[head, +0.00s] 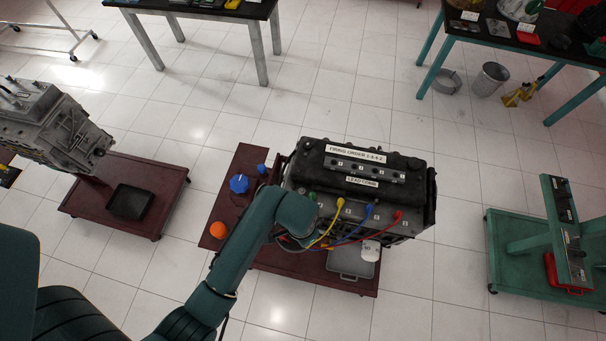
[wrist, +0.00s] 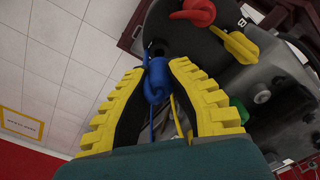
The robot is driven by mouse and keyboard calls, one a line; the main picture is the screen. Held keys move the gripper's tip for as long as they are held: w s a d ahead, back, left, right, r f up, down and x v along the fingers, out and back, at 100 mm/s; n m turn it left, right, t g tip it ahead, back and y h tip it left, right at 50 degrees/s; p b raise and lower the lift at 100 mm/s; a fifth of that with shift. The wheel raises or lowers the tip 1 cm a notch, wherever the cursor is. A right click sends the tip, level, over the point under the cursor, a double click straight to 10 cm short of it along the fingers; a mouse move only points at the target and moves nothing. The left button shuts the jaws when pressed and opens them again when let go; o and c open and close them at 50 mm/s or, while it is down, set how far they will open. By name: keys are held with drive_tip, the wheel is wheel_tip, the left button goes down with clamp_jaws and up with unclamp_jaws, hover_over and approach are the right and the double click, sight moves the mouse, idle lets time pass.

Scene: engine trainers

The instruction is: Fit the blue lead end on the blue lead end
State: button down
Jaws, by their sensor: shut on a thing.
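In the wrist view, the yellow-ribbed fingers of my gripper (wrist: 160,72) are closed on a blue lead end (wrist: 157,82). Its tip points at a dark, rounded part just beyond the fingertips; whether they touch I cannot tell. A red lead end (wrist: 193,12), a yellow lead end (wrist: 240,46) and a green lead end (wrist: 262,97) sit around that dark part. In the head view, another blue lead end (head: 369,209) is on the front of the engine (head: 365,165), between yellow and red ones. There my arm's end hides the gripper and the held end.
Another engine (head: 45,125) stands left, a green stand (head: 535,245) right. Tiled floor lies open between.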

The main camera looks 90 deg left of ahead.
wheel_tip(320, 180, up, 4)
drive_tip(key=m, duration=0.6)
drive_tip(key=shift+r+m, duration=0.1)
drive_tip(key=shift+m, duration=0.2)
drive_tip(key=shift+f+b, duration=1.2)
drive_tip(key=shift+f, duration=1.6)
drive_tip(key=shift+r+p, duration=0.15)
drive_tip(key=shift+p, duration=0.4)
drive_tip(key=shift+f+p, duration=0.4)
drive_tip(key=shift+f, duration=0.6)
